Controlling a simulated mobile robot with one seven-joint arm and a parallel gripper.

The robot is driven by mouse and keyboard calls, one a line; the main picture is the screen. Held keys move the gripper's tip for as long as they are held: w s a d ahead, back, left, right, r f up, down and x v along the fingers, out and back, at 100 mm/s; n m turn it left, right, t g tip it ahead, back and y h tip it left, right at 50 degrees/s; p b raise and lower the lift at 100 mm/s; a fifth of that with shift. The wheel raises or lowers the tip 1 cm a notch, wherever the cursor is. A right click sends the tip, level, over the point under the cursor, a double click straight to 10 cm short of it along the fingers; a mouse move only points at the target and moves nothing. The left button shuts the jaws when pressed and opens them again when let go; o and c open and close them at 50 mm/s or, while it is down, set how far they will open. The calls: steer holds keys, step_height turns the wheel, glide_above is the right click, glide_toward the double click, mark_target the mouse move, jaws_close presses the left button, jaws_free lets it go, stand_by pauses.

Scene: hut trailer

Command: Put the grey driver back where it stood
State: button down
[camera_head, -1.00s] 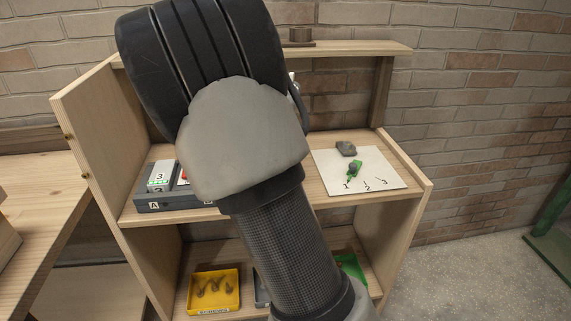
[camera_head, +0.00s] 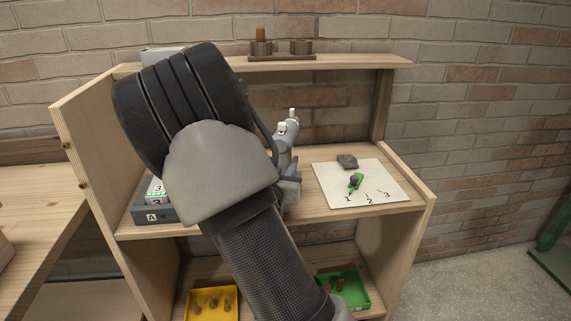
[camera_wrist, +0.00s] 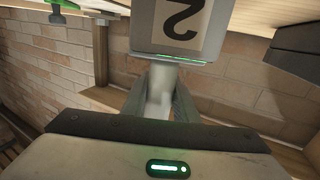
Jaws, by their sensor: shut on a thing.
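In the wrist view my gripper (camera_wrist: 163,95) is shut on a pale grey stem, which I take for the grey driver (camera_wrist: 165,78). A wide block with an upside-down 2 and a green-lit edge sits at the stem's far end. In the head view my arm hides most of the gripper; a pale grey part (camera_head: 289,160) shows beyond it, above the middle shelf. I cannot tell whether that is gripper or driver. A dark grey dock marked A (camera_head: 152,217) holds a block marked 3 (camera_head: 156,190); my arm covers the rest of the dock.
A white board (camera_head: 385,176) marked 1, 2, 3 lies on the shelf's right, with a small green tool (camera_head: 356,183) and grey block (camera_head: 347,161). Yellow (camera_head: 225,292) and green (camera_head: 357,288) bins stand below. Dark holders (camera_head: 282,57) stand on the top shelf.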

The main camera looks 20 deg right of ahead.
steer(key=c, duration=1.4)
jaws_free()
